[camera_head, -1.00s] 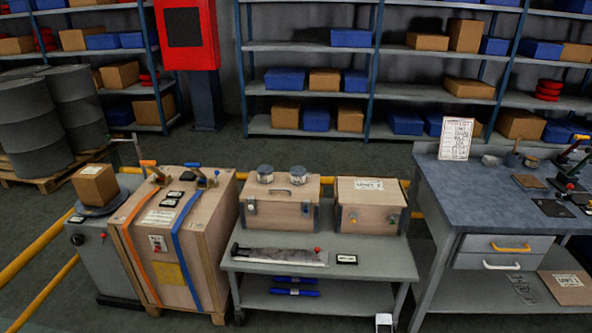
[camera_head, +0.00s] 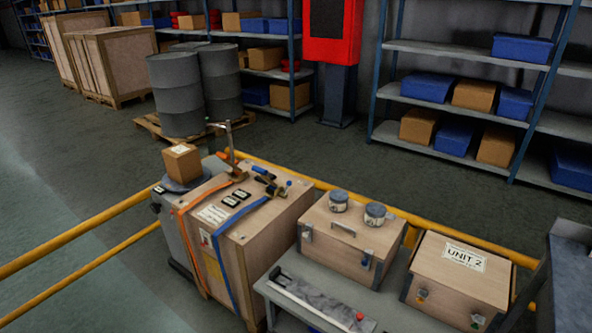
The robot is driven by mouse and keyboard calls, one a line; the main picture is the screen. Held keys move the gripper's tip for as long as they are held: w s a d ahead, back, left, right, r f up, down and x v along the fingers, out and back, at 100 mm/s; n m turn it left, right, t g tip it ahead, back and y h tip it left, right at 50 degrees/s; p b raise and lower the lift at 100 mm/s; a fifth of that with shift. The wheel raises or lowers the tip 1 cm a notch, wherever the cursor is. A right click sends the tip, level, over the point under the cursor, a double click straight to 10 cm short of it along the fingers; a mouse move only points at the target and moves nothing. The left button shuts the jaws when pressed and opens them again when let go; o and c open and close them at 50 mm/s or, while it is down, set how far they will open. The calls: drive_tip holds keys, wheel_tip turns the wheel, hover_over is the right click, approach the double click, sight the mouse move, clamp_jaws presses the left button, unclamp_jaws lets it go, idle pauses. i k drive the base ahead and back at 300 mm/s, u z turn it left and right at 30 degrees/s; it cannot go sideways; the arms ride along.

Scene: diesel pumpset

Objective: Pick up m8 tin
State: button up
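Two small round tins with grey lids and pale labels stand upright on top of a wooden box (camera_head: 340,257). One is the left tin (camera_head: 339,200), the other is the right tin (camera_head: 375,214), a short gap apart and behind the box's handle. Their labels are too small to read, so I cannot tell which is the M8 tin. My gripper is not in view.
The box stands on a grey cart (camera_head: 392,310) beside a second wooden box marked UNIT 2 (camera_head: 459,272). A large strapped crate (camera_head: 236,245) is to the left. Yellow rails (camera_head: 80,238) run around the area. Drums (camera_head: 178,95) and shelves stand behind.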

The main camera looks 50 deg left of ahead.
sight(338, 200)
drive_tip(key=u, duration=0.8)
drive_tip(key=i, duration=0.8)
drive_tip(key=u, duration=1.05)
